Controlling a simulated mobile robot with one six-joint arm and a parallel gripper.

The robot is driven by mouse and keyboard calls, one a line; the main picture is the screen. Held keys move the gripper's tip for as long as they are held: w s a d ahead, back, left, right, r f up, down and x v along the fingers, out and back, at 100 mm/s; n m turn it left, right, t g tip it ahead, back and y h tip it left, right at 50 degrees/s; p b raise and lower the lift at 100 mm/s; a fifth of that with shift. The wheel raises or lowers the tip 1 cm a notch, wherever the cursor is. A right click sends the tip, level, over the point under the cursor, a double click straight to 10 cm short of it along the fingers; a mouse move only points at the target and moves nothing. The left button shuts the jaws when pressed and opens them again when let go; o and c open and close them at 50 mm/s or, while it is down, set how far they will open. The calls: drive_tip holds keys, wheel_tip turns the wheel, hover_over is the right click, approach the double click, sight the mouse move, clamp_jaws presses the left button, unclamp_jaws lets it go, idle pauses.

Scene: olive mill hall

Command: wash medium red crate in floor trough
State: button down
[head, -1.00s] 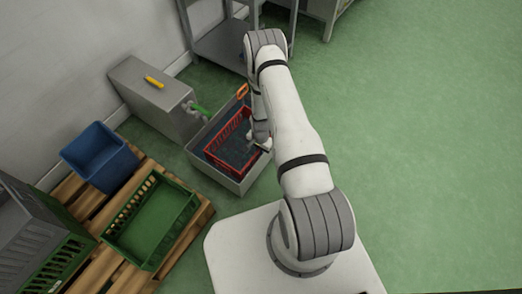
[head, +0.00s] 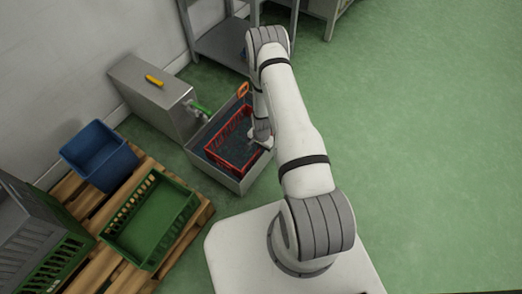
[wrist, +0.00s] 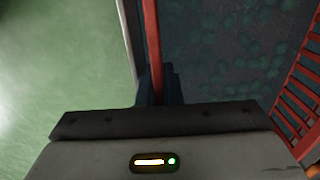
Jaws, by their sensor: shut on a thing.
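The red crate (head: 230,148) sits inside the grey floor trough (head: 238,184), with its slatted sides showing. In the wrist view its near wall (wrist: 153,50) runs up between my fingers, and its slatted far wall (wrist: 303,85) is at the right. My gripper (head: 264,141) is shut on the crate's right-hand wall; in the wrist view the dark fingers (wrist: 158,88) close around that wall. Dark mottled water or trough floor shows through the crate. Part of the crate is hidden behind my arm.
A grey metal box (head: 152,98) with a yellow object (head: 154,81) on top stands left of the trough, with a green tap handle (head: 201,107) beside it. A pallet (head: 199,222) holds a green crate (head: 186,222) and a blue bin (head: 98,157). Green floor at right is clear.

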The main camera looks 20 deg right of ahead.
drive_tip(key=shift+s+a, duration=0.8)
drive_tip(key=shift+a, duration=0.35)
drive_tip(key=shift+w+d+b, duration=0.45)
drive_tip(key=shift+w+d, duration=0.45)
drive_tip(key=shift+d, duration=0.3)
drive_tip(key=shift+s+a, duration=0.9)
drive_tip(key=shift+a, duration=0.3)
drive_tip(key=shift+w+d, duration=0.45)
drive_tip(key=shift+d, duration=0.15)
drive_tip(key=shift+r, duration=0.1)
